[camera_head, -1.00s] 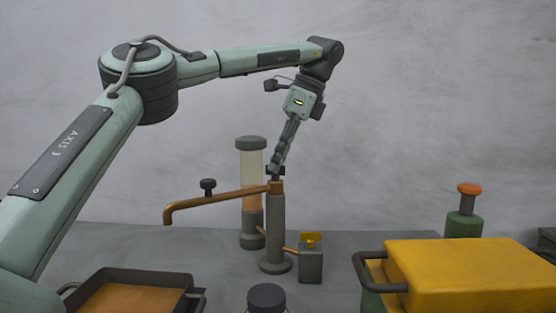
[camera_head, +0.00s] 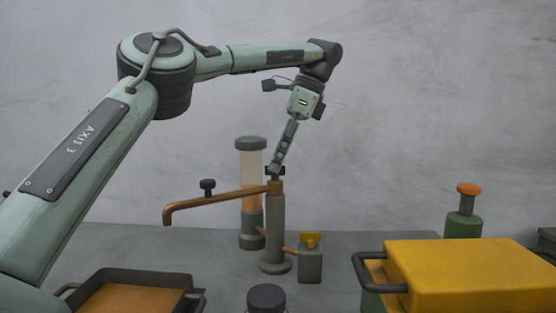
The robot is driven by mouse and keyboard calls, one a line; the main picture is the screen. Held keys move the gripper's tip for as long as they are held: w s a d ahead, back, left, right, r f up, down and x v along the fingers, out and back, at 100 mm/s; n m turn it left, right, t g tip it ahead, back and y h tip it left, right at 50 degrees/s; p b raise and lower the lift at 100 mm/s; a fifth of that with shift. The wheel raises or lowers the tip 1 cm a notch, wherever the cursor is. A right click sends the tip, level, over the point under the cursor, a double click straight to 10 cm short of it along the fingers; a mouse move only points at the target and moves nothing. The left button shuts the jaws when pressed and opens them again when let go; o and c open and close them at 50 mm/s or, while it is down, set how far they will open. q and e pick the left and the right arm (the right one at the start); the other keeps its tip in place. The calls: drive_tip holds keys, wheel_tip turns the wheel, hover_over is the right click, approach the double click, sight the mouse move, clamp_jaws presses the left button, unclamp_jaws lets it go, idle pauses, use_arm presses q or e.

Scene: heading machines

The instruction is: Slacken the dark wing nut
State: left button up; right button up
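The dark wing nut (camera_head: 282,171) sits on top of the upright grey post (camera_head: 275,225), just above the copper arm's collar. It is small and partly covered by my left gripper (camera_head: 275,168), which comes down onto it from above at a slight tilt. The gripper's fingers show edge-on, one behind the other, at the nut. Whether they are closed on it or only around it cannot be told. A bent copper arm (camera_head: 230,195) runs left from the post top and carries a dark round knob (camera_head: 208,187). My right gripper is not in view.
A glass cylinder (camera_head: 251,165) stands close behind the post. A grey block with a yellow wing nut (camera_head: 311,239) is at its right. A yellow case (camera_head: 465,270) and green bottle (camera_head: 463,222) stand right. A dark tray (camera_head: 150,276) and dark cap (camera_head: 266,297) are in front.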

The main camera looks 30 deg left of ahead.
use_arm(q)
drive_tip(key=o, duration=0.3)
drive_tip(key=shift+o, duration=0.2)
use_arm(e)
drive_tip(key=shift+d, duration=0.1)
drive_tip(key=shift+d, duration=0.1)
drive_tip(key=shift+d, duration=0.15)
